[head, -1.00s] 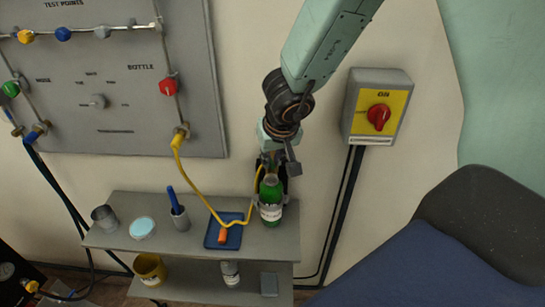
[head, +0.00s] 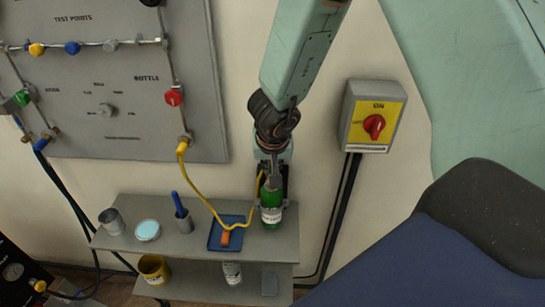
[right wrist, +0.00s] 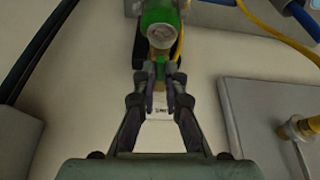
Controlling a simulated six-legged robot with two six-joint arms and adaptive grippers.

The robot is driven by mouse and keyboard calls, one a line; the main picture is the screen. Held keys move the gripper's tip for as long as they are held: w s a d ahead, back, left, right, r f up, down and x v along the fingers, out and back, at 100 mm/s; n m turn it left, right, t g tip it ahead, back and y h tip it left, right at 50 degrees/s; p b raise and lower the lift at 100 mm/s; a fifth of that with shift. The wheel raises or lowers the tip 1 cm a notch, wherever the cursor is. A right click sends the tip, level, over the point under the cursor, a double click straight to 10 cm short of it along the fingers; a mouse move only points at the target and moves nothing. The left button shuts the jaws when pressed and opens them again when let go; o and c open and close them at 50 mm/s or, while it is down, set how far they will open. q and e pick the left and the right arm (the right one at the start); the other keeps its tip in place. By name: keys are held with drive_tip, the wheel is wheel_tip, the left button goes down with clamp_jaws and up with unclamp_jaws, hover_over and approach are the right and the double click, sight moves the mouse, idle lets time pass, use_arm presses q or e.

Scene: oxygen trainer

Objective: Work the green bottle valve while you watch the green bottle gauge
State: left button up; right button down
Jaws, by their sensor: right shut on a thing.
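The green bottle (head: 271,216) stands upright on the right end of the grey shelf, with a white label on its front. My right gripper (head: 271,183) is over its top from above and hides the valve in the head view. In the right wrist view the round bottle gauge (right wrist: 161,34) shows its pale face against the green bottle (right wrist: 155,15); its needle is too small to read. The fingers of my right gripper (right wrist: 160,78) are closed in on the brass-coloured valve part just below the gauge there. My left gripper is not in view.
The yellow hose (head: 203,197) runs from the wall panel (head: 125,95) to the bottle. A red switch (head: 374,127) is on the wall at right.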

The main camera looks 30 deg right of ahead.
drive_tip(key=shift+m+p, duration=0.5)
drive_tip(key=shift+p, duration=0.1)
drive_tip(key=c, duration=1.4)
unclamp_jaws()
drive_tip(key=shift+w+v, duration=0.2)
drive_tip(key=shift+v, duration=5.85)
drive_tip(key=shift+a, duration=0.15)
